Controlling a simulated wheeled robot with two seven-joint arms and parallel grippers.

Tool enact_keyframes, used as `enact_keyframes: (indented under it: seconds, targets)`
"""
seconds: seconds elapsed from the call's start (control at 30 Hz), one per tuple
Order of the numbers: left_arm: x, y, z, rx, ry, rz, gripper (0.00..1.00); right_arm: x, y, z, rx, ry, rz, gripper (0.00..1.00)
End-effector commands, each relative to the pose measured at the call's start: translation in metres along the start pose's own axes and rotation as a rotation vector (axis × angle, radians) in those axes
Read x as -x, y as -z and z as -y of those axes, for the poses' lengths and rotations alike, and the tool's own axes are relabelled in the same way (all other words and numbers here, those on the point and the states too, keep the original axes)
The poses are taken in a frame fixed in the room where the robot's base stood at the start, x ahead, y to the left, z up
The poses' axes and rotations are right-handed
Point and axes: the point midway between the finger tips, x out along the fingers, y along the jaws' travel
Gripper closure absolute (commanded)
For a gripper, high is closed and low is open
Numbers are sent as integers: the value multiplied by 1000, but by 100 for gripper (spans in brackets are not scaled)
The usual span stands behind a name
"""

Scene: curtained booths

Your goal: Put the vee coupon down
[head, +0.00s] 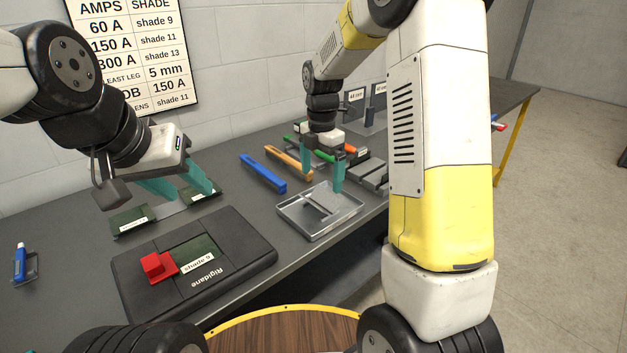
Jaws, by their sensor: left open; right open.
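A grey metal piece, which looks like the vee coupon (322,200), lies in a shallow clear-sided metal tray (290,221) on the bench. My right gripper (323,176) is open above the back of the tray, its teal fingers spread, and nothing shows between them. I cannot tell whether a fingertip touches the coupon. My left gripper (182,190) is open and empty above dark green shade plates at the left.
A black case (235,232) with a red block (156,266) and a shade 9 plate lies at the front. Blue (262,172) and orange (288,160) tools lie behind the tray. A blue pen-like item (20,262) is far left.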

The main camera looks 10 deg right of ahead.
Motion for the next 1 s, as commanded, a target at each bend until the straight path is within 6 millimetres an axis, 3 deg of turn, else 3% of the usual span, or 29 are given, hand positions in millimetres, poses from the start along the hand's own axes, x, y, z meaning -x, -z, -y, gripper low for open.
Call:
enact_keyframes:
  seconds: [0.1, 0.27, 0.37, 0.47, 0.7, 0.83, 1.0]
  targets:
    - [0, 0, 0, 0, 0, 0, 55, 19, -1, 0, 0, -2, 1, 0]
    - [0, 0, 0, 0, 0, 0, 55, 33, 0, 1, -12, -5, 1, 0]
    - [0, 0, 0, 0, 0, 0, 55, 48, 3, 11, -102, -33, 0, 0]
    - [0, 0, 0, 0, 0, 0, 55, 74, 10, 33, -306, -93, -8, 0]
    - [0, 0, 0, 0, 0, 0, 55, 133, 46, 112, -1010, -285, -113, 0]
    - [0, 0, 0, 0, 0, 0, 55, 148, 68, 154, -1388, -375, -222, 0]
    - [0, 0, 0, 0, 0, 0, 55, 151, 94, 195, -1782, -449, -381, 0]
